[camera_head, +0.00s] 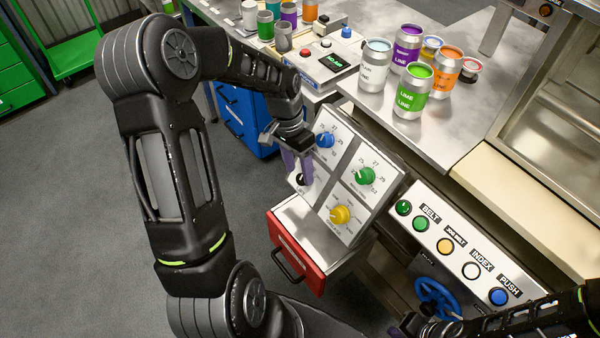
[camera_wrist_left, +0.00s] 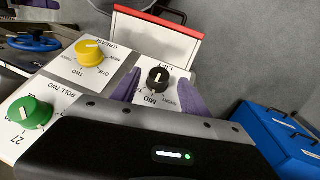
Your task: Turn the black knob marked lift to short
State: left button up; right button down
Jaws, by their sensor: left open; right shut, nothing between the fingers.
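The black knob marked lift (camera_wrist_left: 158,77) is on a white panel in the left wrist view, with a light pointer line on its face. MID and other small labels ring it; I cannot tell surely which label the pointer meets. In the head view the knob (camera_head: 299,180) shows partly, behind the purple fingers. My left gripper (camera_head: 296,163) is open, its fingers reaching down over the panel at the knob. In the left wrist view the fingers (camera_wrist_left: 159,94) stand either side of the knob, with no clear contact. My right gripper (camera_head: 415,324) is shut and empty at the bottom right.
The panel also carries a blue knob (camera_head: 325,140), a green knob (camera_head: 365,176) and a yellow knob (camera_head: 341,214). A red-fronted drawer (camera_head: 297,255) juts out below. A button panel (camera_head: 460,245) and blue handwheel (camera_head: 438,297) are to the right. Several cans stand on the metal table (camera_head: 455,125).

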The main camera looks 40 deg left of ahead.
pick_arm(q)
jog(key=shift+x, duration=1.1)
jog(key=shift+c, duration=0.2)
grip_shut()
